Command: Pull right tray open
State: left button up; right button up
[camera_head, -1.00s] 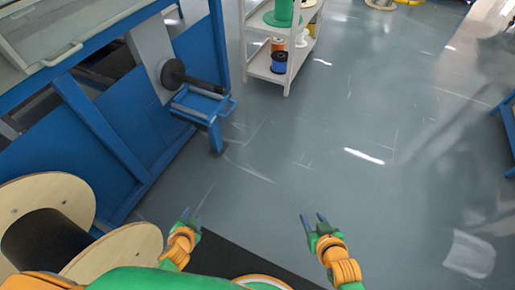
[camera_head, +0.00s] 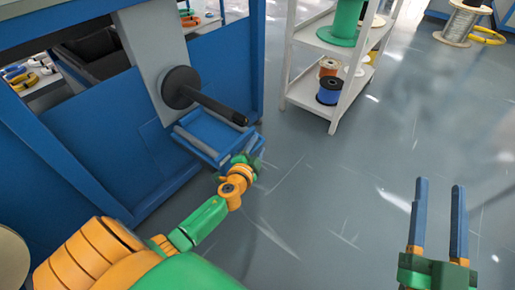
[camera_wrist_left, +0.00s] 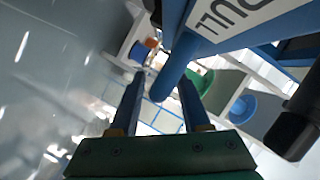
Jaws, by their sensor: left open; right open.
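The right tray (camera_head: 205,135) is a small blue tray on the blue machine, below a black spool shaft. My left gripper (camera_head: 245,162) is at the tray's front right end, partly covering it. In the left wrist view my left gripper (camera_wrist_left: 158,98) is open, with a blue handle bar (camera_wrist_left: 172,75) reaching between its fingertips. I cannot tell whether the fingers touch the bar. My right gripper (camera_head: 438,190) is open and empty, above the floor at right.
The black shaft (camera_head: 205,97) sticks out above the tray. A white shelf rack (camera_head: 335,95) with several spools stands behind, right of the machine. A wire spool (camera_head: 462,25) is at the far right. The grey floor (camera_head: 330,200) before the tray is clear.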

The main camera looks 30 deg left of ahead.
pick_arm(q)
jog(key=shift+w, duration=0.15)
grip_shut()
dwell(1.4)
